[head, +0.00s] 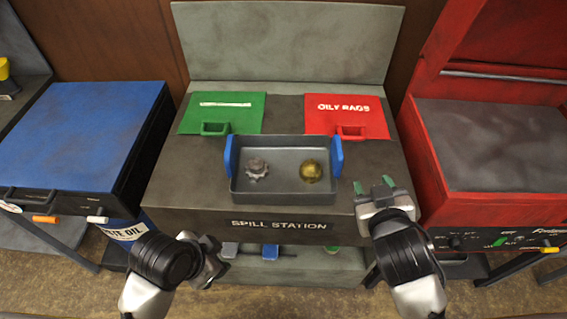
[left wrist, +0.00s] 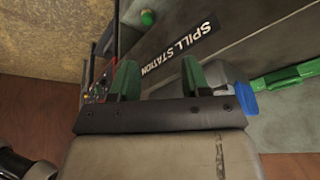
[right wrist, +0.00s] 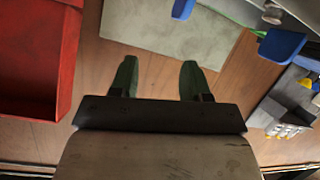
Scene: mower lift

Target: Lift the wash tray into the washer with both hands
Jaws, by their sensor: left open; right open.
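The wash tray (head: 284,199) is a grey open box with a blue handle at each end, sitting level on the spill station bench. It holds a grey gear-like part (head: 256,168) and a brass-coloured round part (head: 311,170). My right gripper (head: 375,185) is open and empty, to the right of the right handle (head: 336,157) and apart from it. My left gripper (head: 210,262) is low in front of the bench, left of the tray; its open, empty fingers show in the left wrist view (left wrist: 157,80). A blue handle (left wrist: 243,100) shows there beyond the fingers.
A red cabinet (head: 490,207) with a raised lid and grey inner surface stands right; I cannot tell surely that it is the washer. A blue-topped unit (head: 80,130) stands left. Green (head: 240,105) and red "OILY RAGS" (head: 365,108) lids lie behind the tray.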

